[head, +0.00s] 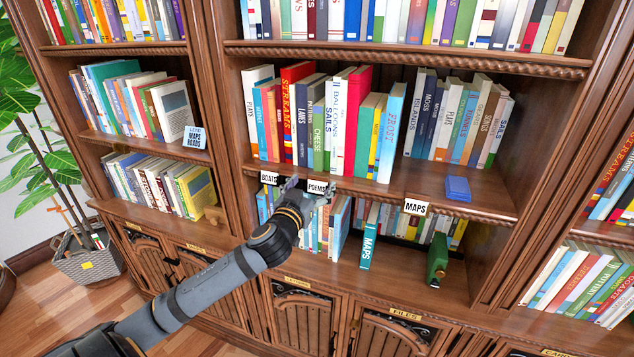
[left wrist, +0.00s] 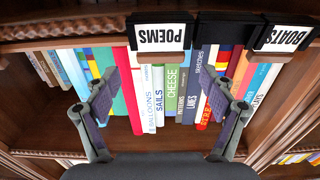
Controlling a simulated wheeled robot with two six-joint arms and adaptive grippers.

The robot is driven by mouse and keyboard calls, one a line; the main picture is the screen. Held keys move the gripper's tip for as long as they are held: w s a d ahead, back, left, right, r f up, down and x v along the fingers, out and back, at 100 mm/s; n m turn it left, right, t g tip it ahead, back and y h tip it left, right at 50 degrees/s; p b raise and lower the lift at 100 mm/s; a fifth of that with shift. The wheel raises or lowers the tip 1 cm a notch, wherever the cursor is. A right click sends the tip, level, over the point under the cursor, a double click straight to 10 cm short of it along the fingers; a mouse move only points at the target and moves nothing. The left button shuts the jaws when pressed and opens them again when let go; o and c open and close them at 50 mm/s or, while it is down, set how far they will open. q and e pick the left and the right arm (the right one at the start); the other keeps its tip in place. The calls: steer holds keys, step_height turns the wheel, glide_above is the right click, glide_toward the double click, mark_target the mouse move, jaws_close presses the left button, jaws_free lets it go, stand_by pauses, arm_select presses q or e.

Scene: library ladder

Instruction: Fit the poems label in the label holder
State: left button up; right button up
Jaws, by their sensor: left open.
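The white poems label (head: 317,187), with black letters, is at the front edge of the middle shelf, right of the boats label (head: 269,178). In the left wrist view, the poems label (left wrist: 158,37) appears upside down against a black label holder (left wrist: 160,17), with a brown wooden piece below it. I cannot tell how fully it is seated. My left gripper (head: 307,194) is close to the poems label in the head view. Its fingers stand apart in the left wrist view (left wrist: 162,88), with nothing between them. My right gripper is not in view.
A maps label (head: 417,207) sits further right on the same shelf edge. A blue box (head: 458,188) lies on that shelf. Rows of books fill the shelves, and a green object (head: 437,258) stands on the lower shelf. A potted plant is at the left.

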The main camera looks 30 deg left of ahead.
mark_target(317, 177)
arm_select(q)
steer(key=p+x, duration=0.2)
steer(key=x, duration=0.2)
steer(key=shift+w+f, duration=0.25)
steer(key=shift+w, duration=0.2)
steer(key=shift+s+a, duration=0.1)
steer(key=shift+s, duration=0.05)
steer(key=shift+c, duration=1.6)
steer(key=c, duration=0.7)
steer(key=shift+c, duration=0.4)
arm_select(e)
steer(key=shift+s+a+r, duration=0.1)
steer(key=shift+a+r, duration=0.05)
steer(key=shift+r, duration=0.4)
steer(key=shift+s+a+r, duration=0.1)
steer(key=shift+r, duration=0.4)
arm_select(q)
steer(key=shift+r, duration=0.1)
